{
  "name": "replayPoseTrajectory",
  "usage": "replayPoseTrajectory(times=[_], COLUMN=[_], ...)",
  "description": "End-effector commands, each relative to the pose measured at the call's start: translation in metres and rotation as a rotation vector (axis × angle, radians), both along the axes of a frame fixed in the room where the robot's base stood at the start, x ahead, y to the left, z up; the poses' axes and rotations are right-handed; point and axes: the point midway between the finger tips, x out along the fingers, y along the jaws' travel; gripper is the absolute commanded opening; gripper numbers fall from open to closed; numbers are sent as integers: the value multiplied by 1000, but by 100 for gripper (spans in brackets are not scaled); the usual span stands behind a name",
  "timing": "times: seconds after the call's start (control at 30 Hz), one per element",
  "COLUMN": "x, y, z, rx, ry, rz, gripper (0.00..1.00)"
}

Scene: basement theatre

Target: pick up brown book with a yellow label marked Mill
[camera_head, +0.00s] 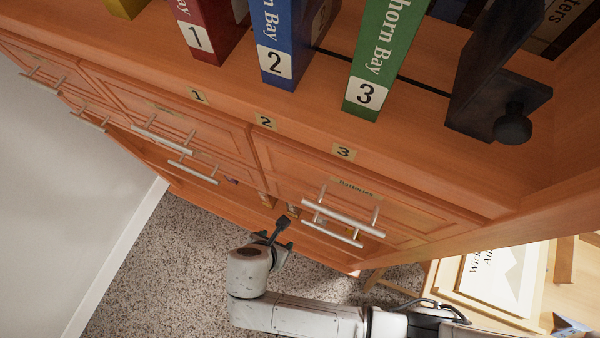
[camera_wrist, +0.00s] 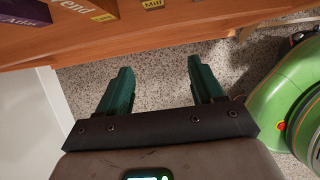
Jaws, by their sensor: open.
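In the wrist view, a yellow label marked Mill (camera_wrist: 152,4) shows at the top edge, on a brown surface that is mostly cut off by the frame. I cannot make out the whole book there. I cannot pick out the Mill book in the head view. My gripper (camera_wrist: 152,88) has its two teal fingers spread apart with nothing between them, over the speckled floor. In the head view my gripper (camera_head: 282,236) is low, by the lower drawers of the orange wooden cabinet, with its fingers small and dark.
Numbered red (camera_head: 206,30), blue (camera_head: 280,45) and green (camera_head: 378,60) books stand on the cabinet top beside a black bookend (camera_head: 497,85). Drawer handles (camera_head: 343,217) stick out from the front. A small wooden table (camera_head: 445,280) is at right. Open floor (camera_head: 165,260) lies left of my arm.

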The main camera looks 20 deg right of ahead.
Motion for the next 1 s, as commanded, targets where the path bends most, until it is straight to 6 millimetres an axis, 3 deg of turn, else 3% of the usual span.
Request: replayPoseTrajectory(times=[0.3, 0.63, 0.8, 1.0], x=[40, 58, 65, 70], y=[-40, -58, -65, -69], z=[0, 0, -29, -46], rx=[1, 0, -1, 1], ry=[-1, 0, 1, 0], rz=[-2, -4, -2, -1], gripper=[67, 67, 67, 67])
